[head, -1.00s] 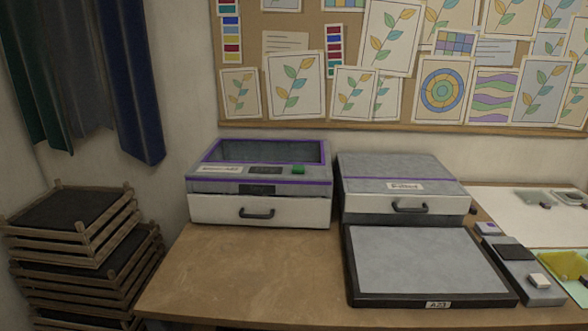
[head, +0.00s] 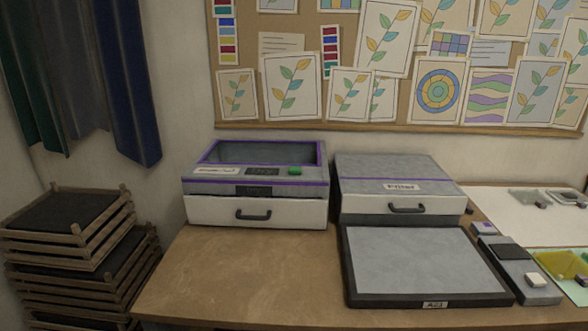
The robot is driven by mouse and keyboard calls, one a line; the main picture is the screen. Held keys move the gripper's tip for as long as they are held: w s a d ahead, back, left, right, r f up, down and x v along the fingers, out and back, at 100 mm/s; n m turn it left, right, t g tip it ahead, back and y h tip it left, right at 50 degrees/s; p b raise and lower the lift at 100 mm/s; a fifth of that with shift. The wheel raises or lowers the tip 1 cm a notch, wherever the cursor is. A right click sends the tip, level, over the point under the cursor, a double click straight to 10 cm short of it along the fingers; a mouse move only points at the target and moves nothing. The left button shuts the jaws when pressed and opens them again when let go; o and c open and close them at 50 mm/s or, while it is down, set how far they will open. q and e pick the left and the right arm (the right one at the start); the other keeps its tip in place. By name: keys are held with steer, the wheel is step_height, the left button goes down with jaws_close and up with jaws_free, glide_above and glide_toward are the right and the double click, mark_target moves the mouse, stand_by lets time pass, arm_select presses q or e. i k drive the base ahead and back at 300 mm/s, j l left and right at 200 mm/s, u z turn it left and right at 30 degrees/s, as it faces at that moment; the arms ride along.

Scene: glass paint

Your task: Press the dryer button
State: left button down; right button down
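A grey box machine with purple trim (head: 200,184), which looks like the dryer, stands on the left part of the table. Its top has a dark recessed window (head: 265,152), a white label (head: 215,170), a small dark display (head: 262,171) and a green button (head: 295,171). Its white front drawer (head: 215,212) with a dark handle (head: 253,215) is shut. The button is unobstructed and nothing touches it. Neither of my grippers shows in the head view.
A second grey machine (head: 390,167) with a drawer stands to the right, behind a dark-framed flat pad (head: 420,262). Small blocks and trays lie at far right. Wooden racks (head: 65,225) are stacked at left. The table's front left (head: 240,265) is clear.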

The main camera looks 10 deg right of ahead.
mark_target(293, 170)
steer(key=i+j, duration=0.65)
steer(key=i+z, duration=0.05)
steer(key=i, duration=0.05)
